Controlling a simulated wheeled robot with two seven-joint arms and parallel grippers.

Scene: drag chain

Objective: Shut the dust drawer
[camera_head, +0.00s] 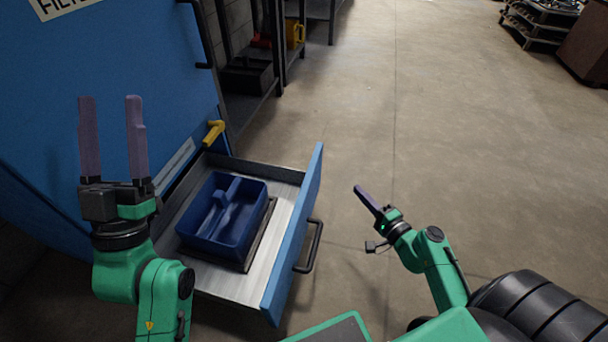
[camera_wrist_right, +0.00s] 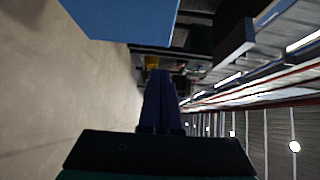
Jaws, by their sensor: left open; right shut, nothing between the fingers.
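The dust drawer (camera_head: 292,240) is pulled out of the blue cabinet (camera_head: 130,60), with its blue front panel facing right and a dark bar handle (camera_head: 314,247) on it. A dark blue divided bin (camera_head: 236,230) sits inside the drawer on a dark flat piece. My left gripper (camera_head: 112,103) is open and empty, fingers up, in front of the cabinet and left of the drawer. My right gripper (camera_head: 362,192) is shut and empty, to the right of the drawer front and apart from it. Its closed fingers also show in the right wrist view (camera_wrist_right: 160,80).
A yellow handle (camera_head: 214,132) sticks out of the cabinet just behind the drawer. Dark shelving (camera_head: 250,80) stands behind the cabinet. The concrete floor (camera_head: 430,110) right of the drawer is clear. A rack (camera_head: 538,25) stands at the far right.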

